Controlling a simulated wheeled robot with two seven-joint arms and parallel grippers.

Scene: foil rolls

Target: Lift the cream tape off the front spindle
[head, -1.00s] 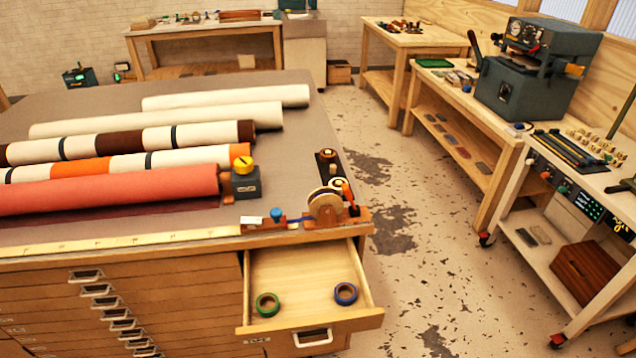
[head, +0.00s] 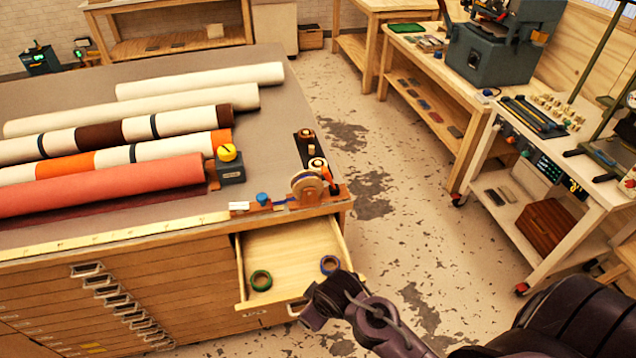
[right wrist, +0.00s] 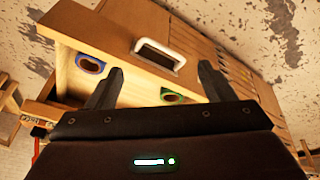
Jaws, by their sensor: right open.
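The cream tape (head: 317,163) sits low on the front spindle of a dark spindle base (head: 309,150) at the table's right corner. A second small roll (head: 305,134) is on the rear spindle. The tape is partly hidden behind a tape dispenser (head: 307,186). My right gripper (head: 308,308) is in front of the open drawer, below and nearer than the tape. In the right wrist view its two fingers (right wrist: 160,72) are apart with nothing held, facing the drawer front. The cream tape cannot be made out there. My left gripper is not in view.
The open drawer (head: 281,241) juts out under the spindles and holds a green roll (head: 261,280) and a blue roll (head: 330,265). A yellow-topped block (head: 230,165) and fabric rolls (head: 110,180) lie left of the spindles.

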